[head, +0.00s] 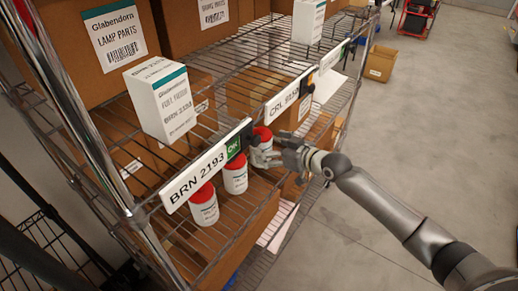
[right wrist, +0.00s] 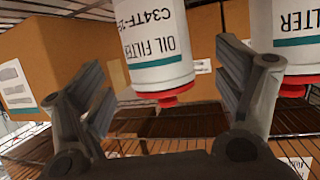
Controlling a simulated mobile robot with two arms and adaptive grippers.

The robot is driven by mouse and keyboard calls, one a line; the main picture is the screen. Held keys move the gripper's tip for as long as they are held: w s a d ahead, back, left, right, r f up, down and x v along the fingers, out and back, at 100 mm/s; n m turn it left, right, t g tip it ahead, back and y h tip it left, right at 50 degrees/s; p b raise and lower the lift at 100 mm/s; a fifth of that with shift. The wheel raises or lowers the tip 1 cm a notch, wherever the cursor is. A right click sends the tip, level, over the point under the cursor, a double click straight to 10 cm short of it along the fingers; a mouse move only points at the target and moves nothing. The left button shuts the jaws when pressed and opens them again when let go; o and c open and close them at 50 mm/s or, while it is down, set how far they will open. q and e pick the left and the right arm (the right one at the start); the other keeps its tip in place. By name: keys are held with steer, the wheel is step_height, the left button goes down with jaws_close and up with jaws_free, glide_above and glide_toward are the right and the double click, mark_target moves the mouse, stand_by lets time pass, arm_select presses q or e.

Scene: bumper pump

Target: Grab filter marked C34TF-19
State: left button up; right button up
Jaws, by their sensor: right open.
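A white oil filter with a red end, a teal band and the upside-down label C34TF-19 (right wrist: 153,40), shows in the right wrist view. It is seen between and beyond the fingers of my right gripper (right wrist: 165,80), which is open and empty. In the head view my right gripper (head: 278,150) is at the shelf's front edge, beside a red-capped filter (head: 262,133) whose body it partly hides. Two more red-capped white filters, one nearer (head: 204,207) and one in the middle (head: 235,175), stand upright to its left; their labels are too small to read. My left gripper is not in view.
The wire shelf has front tags BRN 2193 (head: 195,178) and CRL (head: 284,100). A white carton (head: 161,99) stands on the shelf above. In the right wrist view a second oil filter (right wrist: 295,25) is close by the right finger. Open floor (head: 430,120) lies right.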

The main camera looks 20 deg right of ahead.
steer(key=shift+w+a, duration=0.25)
steer(key=shift+w, duration=0.2)
steer(key=p+x, duration=0.1)
steer(key=x, duration=0.3)
steer(key=shift+w+f, duration=0.15)
steer(key=shift+c, duration=0.3)
steer(key=c, duration=1.5)
